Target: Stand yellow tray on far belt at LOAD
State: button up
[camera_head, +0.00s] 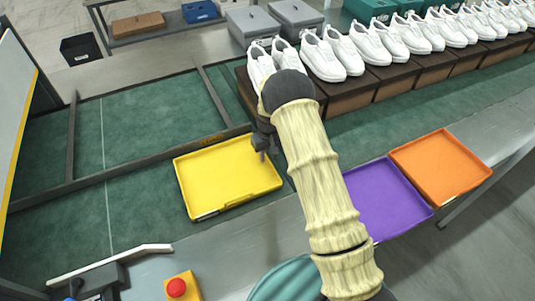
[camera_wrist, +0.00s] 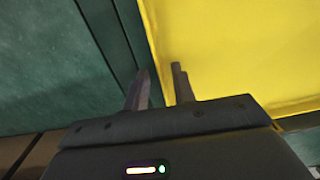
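The yellow tray (camera_head: 225,180) lies flat on the near green belt (camera_head: 140,205), close to the dark divider rail. My gripper (camera_head: 263,152) is at the tray's right side near its back corner. In the wrist view, my gripper (camera_wrist: 160,85) has a visible gap between its fingers. One finger is over green, the other over the yellow tray (camera_wrist: 230,50), with the tray's edge between them. Contact is unclear. The far belt (camera_head: 150,110) lies behind the rail, bare at left.
White shoes (camera_head: 330,55) on brown boxes (camera_head: 400,80) line the back right. A purple tray (camera_head: 385,200) and an orange tray (camera_head: 440,163) lie right of my arm. A red button (camera_head: 177,288) and a pale guide bar (camera_head: 110,262) are at the front left.

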notch_tip(320, 180, up, 12)
jog(key=b, duration=0.1)
jog(key=shift+r, duration=0.15)
dwell(0.4)
jog(key=shift+d, duration=0.15)
dwell(0.4)
jog(key=s+d+r+m+t, duration=0.1)
jog(key=s+d+r, duration=0.2)
jog(key=s, duration=0.6)
jog(key=s+d+r+m, duration=0.2)
jog(key=s+d, duration=0.3)
jog(key=s, duration=0.4)
jog(key=s+d+r+m+t, duration=0.1)
jog(key=s+d+r, duration=0.2)
jog(key=s, duration=0.6)
jog(key=shift+d+r+m+t, duration=0.3)
jog(key=shift+d+r, duration=0.1)
jog(key=shift+d, duration=0.2)
